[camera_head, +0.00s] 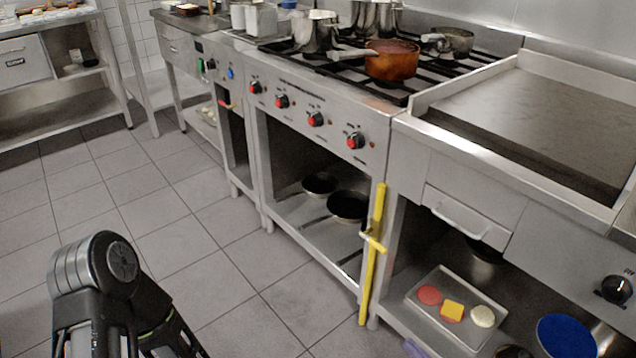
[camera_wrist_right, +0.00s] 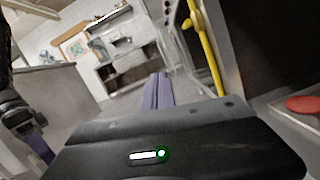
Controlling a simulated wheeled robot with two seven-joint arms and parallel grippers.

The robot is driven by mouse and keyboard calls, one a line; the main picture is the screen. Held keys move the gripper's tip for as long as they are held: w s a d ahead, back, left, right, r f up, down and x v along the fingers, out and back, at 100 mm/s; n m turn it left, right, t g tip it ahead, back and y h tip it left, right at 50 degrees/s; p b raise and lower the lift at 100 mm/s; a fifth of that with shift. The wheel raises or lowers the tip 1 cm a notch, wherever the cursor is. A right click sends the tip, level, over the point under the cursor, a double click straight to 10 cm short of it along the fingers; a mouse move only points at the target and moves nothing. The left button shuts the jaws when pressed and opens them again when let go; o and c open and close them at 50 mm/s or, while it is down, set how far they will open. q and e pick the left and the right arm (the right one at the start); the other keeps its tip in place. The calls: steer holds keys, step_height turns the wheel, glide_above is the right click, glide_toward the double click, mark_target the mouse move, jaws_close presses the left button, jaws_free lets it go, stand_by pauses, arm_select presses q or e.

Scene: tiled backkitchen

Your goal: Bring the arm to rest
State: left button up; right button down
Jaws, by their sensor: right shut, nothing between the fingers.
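My left arm's dark joint stands at the lower left of the head view. Its gripper is outside that view. A dark part of mine with a purple piece (camera_wrist_right: 38,145), likely the left gripper, shows at the left of the wrist view; its jaws are unclear.
The yellow tool (camera_head: 374,250) stands upright against the stove front. A tray (camera_head: 437,312) with food pieces and a blue round item (camera_head: 566,337) lie on the lower shelf at right. A copper pot (camera_head: 392,62) stands on the stove. The tiled floor (camera_head: 190,225) is clear.

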steer(key=s+a+f+n+g, duration=0.7)
steer(key=s+a+f+g, duration=0.3)
steer(key=s+a+f, duration=0.1)
steer(key=s+a+f+n+g+h, duration=0.2)
steer(key=s+f+n+g+h, duration=0.25)
steer(key=s+n+g, duration=0.45)
arm_select(q)
step_height(320, 180, up, 19)
steer(key=p, duration=1.9)
steer(key=shift+w, duration=0.2)
arm_select(e)
step_height(320, 180, up, 27)
steer(key=w+a+n+t+h, duration=0.2)
steer(key=n+t+h, duration=0.1)
steer(key=n, duration=1)
steer(key=shift+a+t, duration=0.3)
steer(key=shift+a, duration=0.05)
arm_select(q)
steer(key=shift+c, duration=0.5)
arm_select(e)
steer(key=shift+w+h, duration=0.1)
steer(key=shift+h, duration=0.15)
